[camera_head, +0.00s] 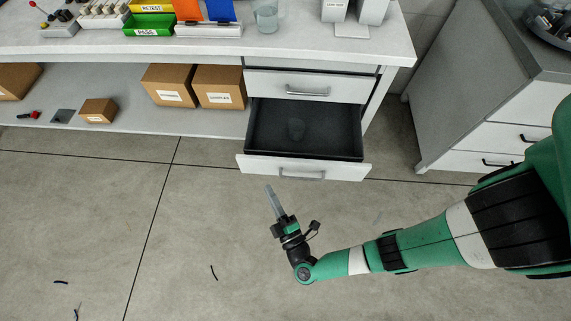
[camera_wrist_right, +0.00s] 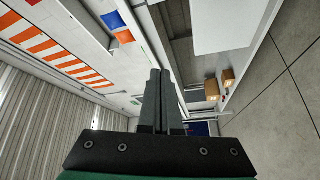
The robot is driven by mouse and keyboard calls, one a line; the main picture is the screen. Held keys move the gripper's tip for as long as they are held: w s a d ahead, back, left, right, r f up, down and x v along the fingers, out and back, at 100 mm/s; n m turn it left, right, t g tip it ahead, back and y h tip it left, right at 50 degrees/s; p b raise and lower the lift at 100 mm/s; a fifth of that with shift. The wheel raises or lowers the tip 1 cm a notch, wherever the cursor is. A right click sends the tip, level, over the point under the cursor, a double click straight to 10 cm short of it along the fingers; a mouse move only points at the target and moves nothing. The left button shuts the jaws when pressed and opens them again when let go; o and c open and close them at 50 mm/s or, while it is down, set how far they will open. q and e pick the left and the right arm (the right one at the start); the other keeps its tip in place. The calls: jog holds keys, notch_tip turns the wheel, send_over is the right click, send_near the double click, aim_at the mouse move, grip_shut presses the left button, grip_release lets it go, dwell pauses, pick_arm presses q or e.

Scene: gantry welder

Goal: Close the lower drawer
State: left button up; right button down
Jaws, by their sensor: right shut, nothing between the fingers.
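My left gripper is not in view.
Cardboard boxes (camera_head: 168,84) sit on the low shelf left of the drawers. The benchtop (camera_head: 310,48) above holds bins, a glass (camera_head: 266,17) and white containers. A grey cabinet (camera_head: 470,90) stands at the right. The floor before the drawer is mostly clear.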

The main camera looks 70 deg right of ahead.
jog(key=s+d+f+n+y+p, duration=0.1)
jog(key=s+d+f+n+y, duration=0.1)
jog(key=s+f+n, duration=0.4)
jog(key=y+b, duration=0.2)
jog(key=b, duration=0.4)
send_near(277, 162)
jog(key=w+d+f, duration=0.1)
jog(key=w+d, duration=0.1)
jog(key=w, duration=0.2)
jog(key=shift+w+d+f+n+t+b, duration=0.1)
jog(key=shift+w+d+n+t+b, duration=0.2)
jog(key=shift+t+b, duration=0.2)
jog(key=shift+d, duration=0.3)
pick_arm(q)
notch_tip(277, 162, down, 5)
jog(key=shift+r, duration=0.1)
pick_arm(e)
jog(key=shift+w+r, duration=0.1)
jog(key=shift+r, duration=0.15)
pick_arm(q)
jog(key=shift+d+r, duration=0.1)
